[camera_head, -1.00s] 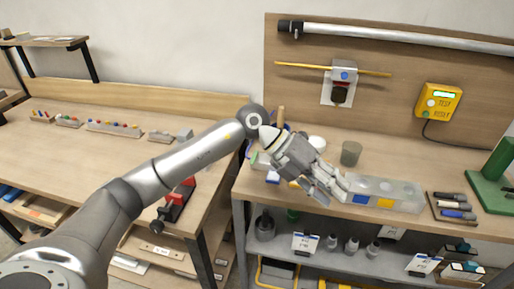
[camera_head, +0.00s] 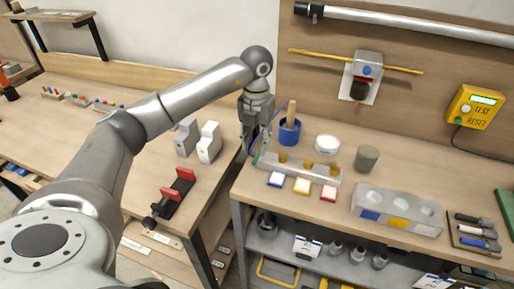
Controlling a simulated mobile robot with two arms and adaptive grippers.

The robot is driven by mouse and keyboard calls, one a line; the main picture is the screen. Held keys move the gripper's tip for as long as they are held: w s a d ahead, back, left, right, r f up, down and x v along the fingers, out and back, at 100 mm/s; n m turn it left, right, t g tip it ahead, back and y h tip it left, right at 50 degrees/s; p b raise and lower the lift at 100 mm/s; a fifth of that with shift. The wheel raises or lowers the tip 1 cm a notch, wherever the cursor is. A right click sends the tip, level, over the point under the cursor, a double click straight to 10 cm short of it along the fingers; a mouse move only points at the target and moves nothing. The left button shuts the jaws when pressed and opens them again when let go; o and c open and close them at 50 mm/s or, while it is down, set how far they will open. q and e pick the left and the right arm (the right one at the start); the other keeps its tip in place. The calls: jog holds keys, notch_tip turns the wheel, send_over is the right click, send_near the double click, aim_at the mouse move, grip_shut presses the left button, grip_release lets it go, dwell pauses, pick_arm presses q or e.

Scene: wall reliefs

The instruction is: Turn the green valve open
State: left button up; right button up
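I cannot make out a valve with a plainly green handle. A pale grey block (camera_head: 315,174) with several brass-coloured parts on top stands near the left end of the right bench. A small green piece (camera_head: 257,157) shows at its left end, partly hidden. My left gripper (camera_head: 251,146) points down just above and left of that end. Its fingers are small and dark against the bench, so I cannot tell whether they are open or touch the green piece. A thin blue curved thing runs beside the fingers. My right gripper is out of view.
Blue (camera_head: 276,180), yellow-white (camera_head: 302,186) and red (camera_head: 328,193) pieces lie before the block. A blue cup (camera_head: 289,132) with a wooden handle, a white round container (camera_head: 327,145) and a grey cup (camera_head: 366,158) stand behind. A gap separates the two benches.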

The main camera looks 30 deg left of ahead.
aim_at(257, 157)
pick_arm(q)
notch_tip(257, 157, down, 4)
jog(key=shift+f+p, duration=0.1)
jog(key=shift+p, duration=0.2)
jog(key=shift+c, duration=0.6)
jog(key=c, duration=0.5)
grip_shut()
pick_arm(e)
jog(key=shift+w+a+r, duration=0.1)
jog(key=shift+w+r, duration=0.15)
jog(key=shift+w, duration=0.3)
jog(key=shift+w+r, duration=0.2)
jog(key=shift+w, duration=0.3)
